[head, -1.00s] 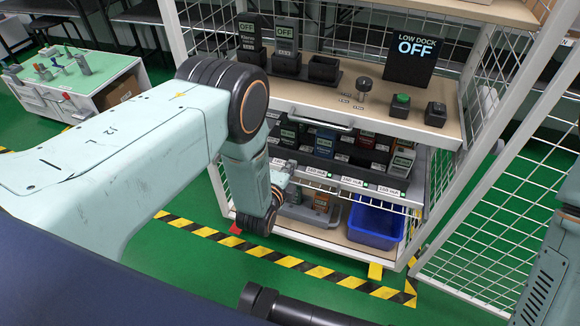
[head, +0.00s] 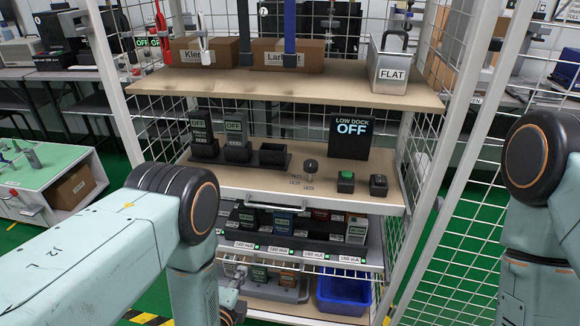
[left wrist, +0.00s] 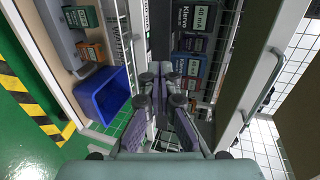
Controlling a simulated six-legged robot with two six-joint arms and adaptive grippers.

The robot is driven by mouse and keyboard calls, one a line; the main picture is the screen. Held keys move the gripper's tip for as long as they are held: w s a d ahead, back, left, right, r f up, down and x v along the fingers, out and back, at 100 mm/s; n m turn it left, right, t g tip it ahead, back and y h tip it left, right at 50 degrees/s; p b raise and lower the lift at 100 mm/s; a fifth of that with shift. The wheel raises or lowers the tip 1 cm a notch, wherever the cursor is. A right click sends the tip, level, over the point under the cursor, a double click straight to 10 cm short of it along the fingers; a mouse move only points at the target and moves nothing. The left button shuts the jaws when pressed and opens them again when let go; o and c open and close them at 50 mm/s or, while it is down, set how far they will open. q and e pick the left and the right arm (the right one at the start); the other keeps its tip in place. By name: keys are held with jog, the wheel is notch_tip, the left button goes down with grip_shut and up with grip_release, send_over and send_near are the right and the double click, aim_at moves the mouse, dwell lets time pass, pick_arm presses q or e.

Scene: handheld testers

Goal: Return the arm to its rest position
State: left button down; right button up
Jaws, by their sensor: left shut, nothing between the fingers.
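My left arm comes in from the left in the head view and bends down in front of the shelf rack (head: 290,95). Its gripper is mostly hidden there behind my arm and low in the picture. In the left wrist view my left gripper (left wrist: 165,75) is shut and empty, its fingers pointing toward the rack's lower shelves. The blue bin (left wrist: 103,95) is left of the fingers, apart from them; it also shows in the head view (head: 343,294). Part of my right arm stands at the right edge of the head view; its gripper is out of the picture.
Several testers stand in the tray below. A mesh panel is at right. A green-topped bench (head: 35,180) stands at left.

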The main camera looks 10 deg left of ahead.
pick_arm(q)
jog(key=s+a+f+n+g, duration=0.1)
jog(key=s+f+n+g, duration=0.35)
jog(key=s, duration=0.25)
jog(key=s+a+f+n+g, duration=0.1)
jog(key=s+f+n+g, duration=0.2)
jog(key=s+n, duration=0.4)
jog(key=s+a+r+n+g+p, duration=0.1)
jog(key=s+r+n+g, duration=0.2)
jog(key=s, duration=0.6)
jog(key=s+a+r+n+g+p, duration=0.1)
jog(key=s+r+n+g+p, duration=0.1)
jog(key=s+r+n+g, duration=0.2)
jog(key=shift+s+r+p, duration=0.3)
jog(key=shift+s+r, duration=1.6)
jog(key=shift+s, duration=0.65)
